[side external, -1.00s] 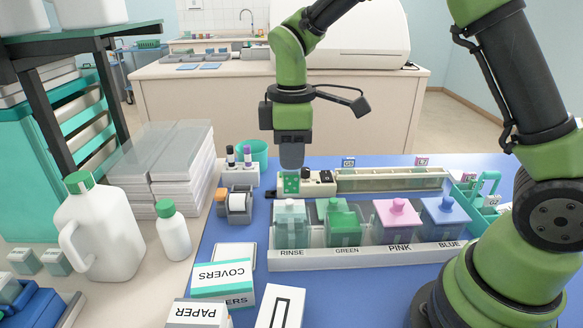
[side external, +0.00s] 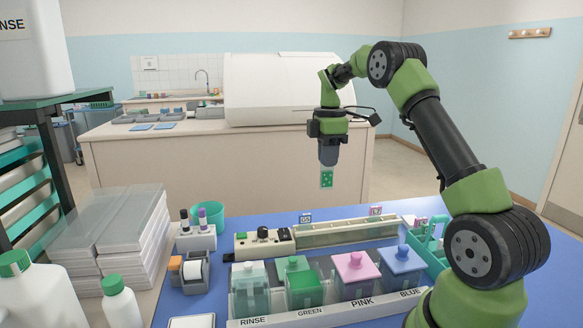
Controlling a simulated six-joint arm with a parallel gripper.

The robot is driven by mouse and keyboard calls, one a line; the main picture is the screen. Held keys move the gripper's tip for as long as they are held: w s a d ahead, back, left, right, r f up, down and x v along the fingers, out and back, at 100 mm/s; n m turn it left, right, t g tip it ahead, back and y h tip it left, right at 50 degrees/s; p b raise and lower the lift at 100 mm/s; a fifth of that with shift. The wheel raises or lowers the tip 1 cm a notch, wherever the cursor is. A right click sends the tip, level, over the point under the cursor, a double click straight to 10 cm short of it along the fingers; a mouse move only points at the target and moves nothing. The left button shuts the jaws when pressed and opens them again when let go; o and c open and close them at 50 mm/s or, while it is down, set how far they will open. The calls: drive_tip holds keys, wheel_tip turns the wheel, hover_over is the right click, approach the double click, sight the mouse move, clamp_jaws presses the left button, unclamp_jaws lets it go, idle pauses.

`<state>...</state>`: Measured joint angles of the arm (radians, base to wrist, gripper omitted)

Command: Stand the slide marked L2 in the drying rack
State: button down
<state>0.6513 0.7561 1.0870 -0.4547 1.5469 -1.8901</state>
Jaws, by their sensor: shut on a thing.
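My gripper (side external: 328,160) points straight down and is shut on a small glass slide (side external: 326,179) with a green, pale-spotted patch. The slide hangs upright in the air, well above the blue mat, behind and above the long tray. No L2 mark can be read on it. A long pale tray (side external: 350,233) with a clear trough lies behind the staining jars. Two small tags, one blue (side external: 306,218) and one pink (side external: 376,211), stand at its back edge. A teal carrier (side external: 434,249) with upright pieces stands at the right. I cannot tell which is the drying rack.
A vial block (side external: 196,240), a teal cup (side external: 208,216) and a tape dispenser (side external: 192,275) stand left. Air around the slide is clear.

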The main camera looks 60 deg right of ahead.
drive_tip(key=s+d, duration=0.3)
drive_tip(key=d, duration=0.2)
drive_tip(key=shift+w+a+f, duration=0.1)
drive_tip(key=shift+a+f, duration=0.1)
drive_tip(key=shift+f, duration=3.65)
drive_tip(key=shift+w+a+f, duration=0.1)
drive_tip(key=shift+a+f, duration=0.05)
drive_tip(key=shift+f, duration=3.7)
drive_tip(key=shift+f, duration=0.3)
drive_tip(key=c, duration=1.1)
unclamp_jaws()
wheel_tip(320, 180, up, 10)
drive_tip(key=shift+f, duration=0.1)
